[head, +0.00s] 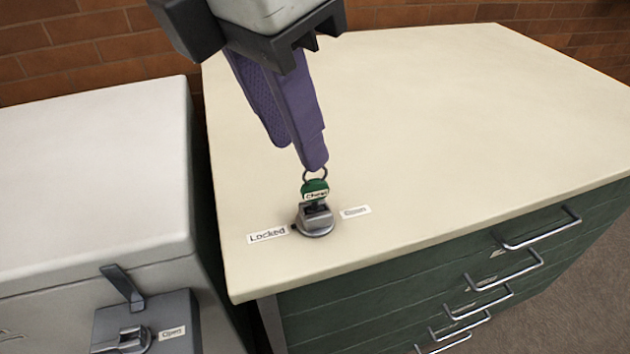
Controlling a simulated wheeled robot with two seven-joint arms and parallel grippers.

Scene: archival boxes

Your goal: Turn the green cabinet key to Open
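The green key (315,187), with a tag on its head and a metal ring on top, stands in a round grey lock (317,220) on the cream cabinet top. A "Locked" label (267,236) lies left of the lock and an "Open" label (355,212) right of it. A small dark mark on the lock's left side faces "Locked". My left gripper (299,158) points down just above the key. Its two purple fingers have their tips apart, with nothing seen between them. The nearer tip overlaps the ring in the picture; contact is unclear. My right gripper is out of view.
The green cabinet (380,308) has several drawers with metal handles on its front. A white box (90,180) with its own grey latch and "Open" label (172,332) stands close at left. A brick wall (110,45) is behind. The cream top (450,110) is otherwise clear.

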